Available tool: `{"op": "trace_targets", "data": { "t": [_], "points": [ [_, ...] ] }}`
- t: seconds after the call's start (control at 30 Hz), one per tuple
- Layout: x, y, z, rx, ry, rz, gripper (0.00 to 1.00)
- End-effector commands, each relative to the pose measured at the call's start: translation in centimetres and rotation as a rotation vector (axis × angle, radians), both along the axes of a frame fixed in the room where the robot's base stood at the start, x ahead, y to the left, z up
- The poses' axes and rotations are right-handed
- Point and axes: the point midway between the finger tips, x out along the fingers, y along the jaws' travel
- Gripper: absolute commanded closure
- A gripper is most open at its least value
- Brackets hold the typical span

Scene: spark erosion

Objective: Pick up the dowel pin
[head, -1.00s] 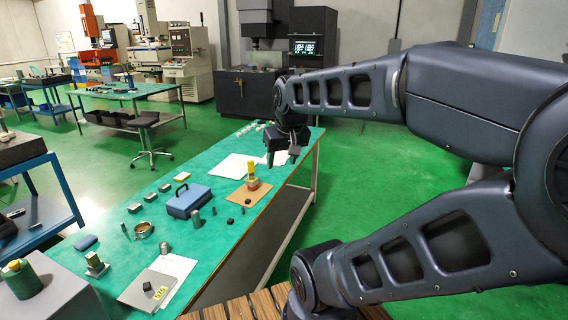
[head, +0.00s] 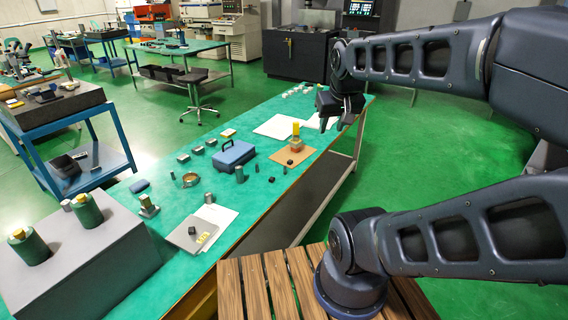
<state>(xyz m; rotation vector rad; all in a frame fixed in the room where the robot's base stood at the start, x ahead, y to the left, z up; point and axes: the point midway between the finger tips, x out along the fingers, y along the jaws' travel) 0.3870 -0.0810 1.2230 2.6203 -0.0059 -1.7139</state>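Several small upright metal pieces stand on the green-topped workbench (head: 185,262), and I cannot tell for sure which is the dowel pin. A slim grey cylinder (head: 240,174) stands just in front of the blue case (head: 234,154). A shorter light cylinder (head: 209,198) stands nearer, by the white paper. My gripper (head: 331,125) hangs over the far right part of the bench, pointing down, beyond and right of these pieces. Its two fingers are apart, with nothing visible between them.
A grey plate (head: 189,236), a brass ring (head: 191,179) and small dark blocks lie on the bench. A grey stand (head: 75,262) with green cylinders is at the near left. Wooden slats (head: 255,290) lie below my arm.

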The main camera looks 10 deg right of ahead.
Motion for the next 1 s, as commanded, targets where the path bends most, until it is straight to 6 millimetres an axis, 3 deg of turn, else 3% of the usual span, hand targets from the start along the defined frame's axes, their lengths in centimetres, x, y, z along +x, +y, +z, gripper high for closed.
{"op": "trace_targets", "data": {
  "t": [0.47,1.0],
  "points": [
    [12.4,-2.9,-4.1,-0.141,-0.139,0.07,0.64],
    [24.7,-4.8,-12.2,-0.231,-0.321,0.244,0.64]
  ]
}}
